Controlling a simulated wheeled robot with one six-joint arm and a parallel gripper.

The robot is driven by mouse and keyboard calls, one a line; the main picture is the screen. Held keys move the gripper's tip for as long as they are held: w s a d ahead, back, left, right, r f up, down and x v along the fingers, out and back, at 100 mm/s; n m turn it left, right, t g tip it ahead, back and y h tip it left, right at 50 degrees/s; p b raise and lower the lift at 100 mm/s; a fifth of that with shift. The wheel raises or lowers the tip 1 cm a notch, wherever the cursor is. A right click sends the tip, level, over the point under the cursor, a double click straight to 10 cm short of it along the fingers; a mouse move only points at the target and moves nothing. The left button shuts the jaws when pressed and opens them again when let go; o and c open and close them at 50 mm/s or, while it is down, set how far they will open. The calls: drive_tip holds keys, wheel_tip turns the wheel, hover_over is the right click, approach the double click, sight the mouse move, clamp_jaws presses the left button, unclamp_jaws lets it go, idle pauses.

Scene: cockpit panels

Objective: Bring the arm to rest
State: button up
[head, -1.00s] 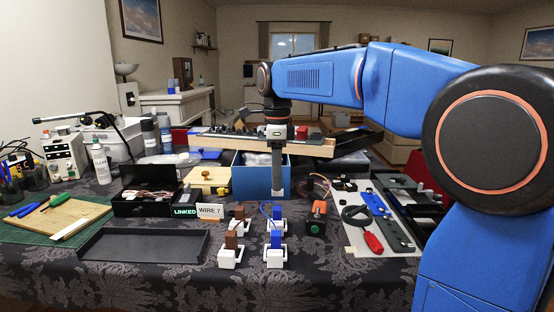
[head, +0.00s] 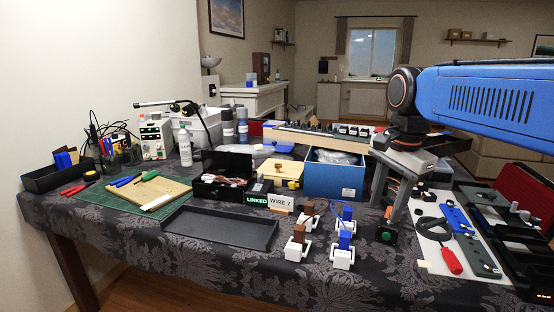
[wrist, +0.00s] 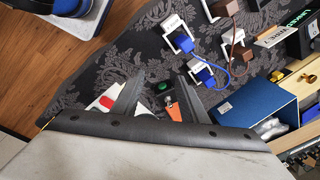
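My blue arm (head: 490,98) reaches in from the right side of the head view. My gripper (head: 388,205) hangs at its end, pointing down over the right part of the table. Its two grey fingers are spread, and no object is held between them. In the wrist view the gripper (wrist: 160,100) also shows its fingers apart. Beyond them lies a small box with a green button (wrist: 166,87) and an orange part (wrist: 173,108). In the head view the green-button box (head: 386,233) stands just below the fingers; whether a finger touches it I cannot tell.
White connector blocks with blue (head: 344,244) and brown (head: 298,240) plugs stand left of the gripper. A blue bin (head: 335,181) is behind them. An empty black tray (head: 222,229) sits at front.

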drive_tip(key=s+d+f+n+t, duration=0.1)
drive_tip(key=s+d+f+n, duration=0.1)
drive_tip(key=s+f+n, duration=0.4)
drive_tip(key=s+d+f+n+t, duration=0.1)
drive_tip(key=s+f+n+t, duration=0.1)
drive_tip(key=s+f+n, duration=0.4)
drive_tip(key=s+f, duration=0.5)
drive_tip(key=shift+d+n, duration=0.4)
drive_tip(key=shift+f, duration=0.1)
